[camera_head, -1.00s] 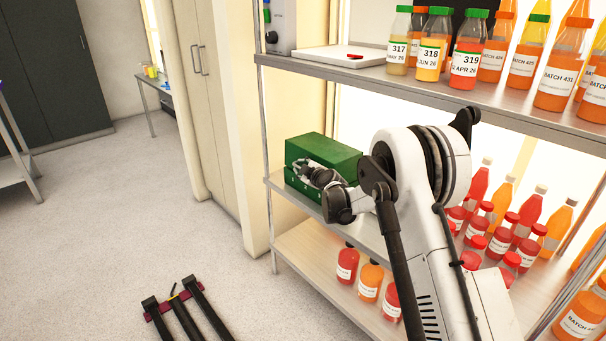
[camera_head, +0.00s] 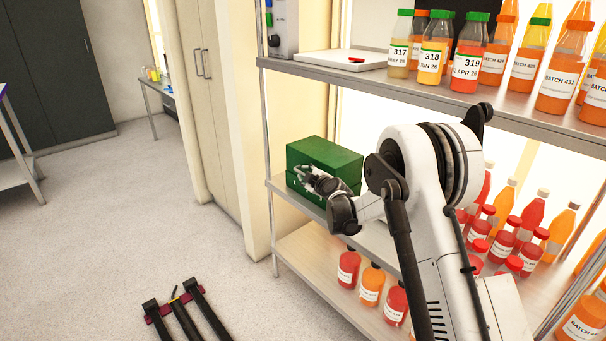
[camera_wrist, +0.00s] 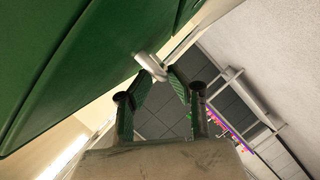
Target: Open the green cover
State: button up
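The green box with its green cover (camera_head: 325,156) stands on the left part of the middle shelf. A seam runs along its side, and the cover looks closed. My gripper (camera_head: 314,182) is at the front of the box in the head view. In the wrist view the green box (camera_wrist: 70,60) fills the upper left, tilted in the picture. A small silver handle (camera_wrist: 149,65) lies at the tips of my gripper (camera_wrist: 160,76). The fingers lean toward each other around its end. I cannot tell whether they press on it.
The metal shelf (camera_head: 390,84) above carries several labelled bottles and a white tray (camera_head: 335,61). Several red and orange bottles (camera_head: 371,284) stand on the lower shelf. The floor (camera_head: 120,230) on the left is mostly open.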

jog(key=v, duration=1.3)
jog(key=shift+b, duration=0.4)
dwell(0.6)
dwell(0.4)
jog(key=shift+r, duration=0.1)
